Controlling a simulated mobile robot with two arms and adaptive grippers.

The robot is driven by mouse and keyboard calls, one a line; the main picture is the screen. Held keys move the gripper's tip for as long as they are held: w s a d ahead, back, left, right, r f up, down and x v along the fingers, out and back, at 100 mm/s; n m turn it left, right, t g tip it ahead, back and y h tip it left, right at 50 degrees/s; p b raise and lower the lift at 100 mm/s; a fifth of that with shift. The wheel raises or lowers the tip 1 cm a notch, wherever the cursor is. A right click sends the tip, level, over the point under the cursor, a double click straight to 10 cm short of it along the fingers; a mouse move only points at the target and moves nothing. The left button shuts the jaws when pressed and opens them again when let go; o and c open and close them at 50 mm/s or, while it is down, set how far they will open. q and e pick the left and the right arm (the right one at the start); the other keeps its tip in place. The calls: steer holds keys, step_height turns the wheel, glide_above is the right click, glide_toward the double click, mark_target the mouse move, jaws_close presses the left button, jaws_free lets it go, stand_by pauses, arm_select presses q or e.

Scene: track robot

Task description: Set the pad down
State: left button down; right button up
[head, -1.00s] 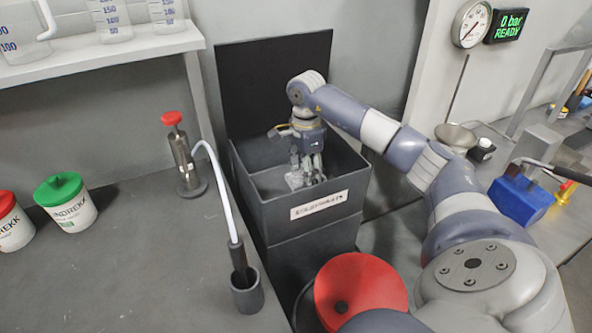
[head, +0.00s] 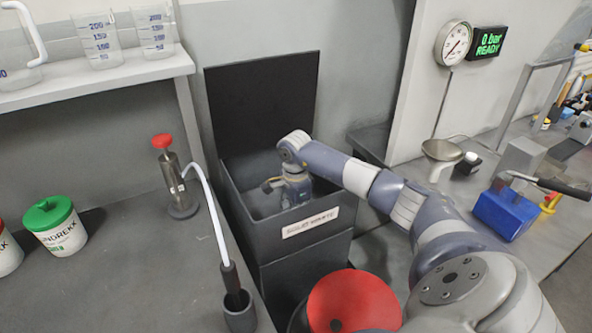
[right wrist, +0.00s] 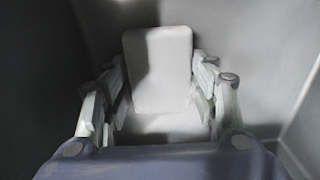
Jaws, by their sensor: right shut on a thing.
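The pad (right wrist: 158,68) is a pale, rounded rectangular piece in the right wrist view, between the fingers of my right gripper (right wrist: 165,100). The gripper is shut on it. In the head view my right arm reaches down into the dark open bin (head: 262,238), and the fingers and pad are hidden behind its front wall. The bin's walls show around the gripper in the right wrist view. Whether the pad touches the bin's floor I cannot tell. My left gripper is not in view.
The bin's black lid (head: 262,105) stands raised behind it. A bench at the left holds a red-topped pump (head: 172,180), a dark cup (head: 240,312) and a green-lidded tub (head: 56,228). A blue block (head: 505,212) stands on the right bench.

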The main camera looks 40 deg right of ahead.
steer(key=o, duration=0.9)
steer(key=shift+f, duration=0.1)
steer(key=shift+o, duration=0.2)
steer(key=shift+r, duration=0.65)
step_height(320, 180, up, 11)
steer(key=b, duration=0.1)
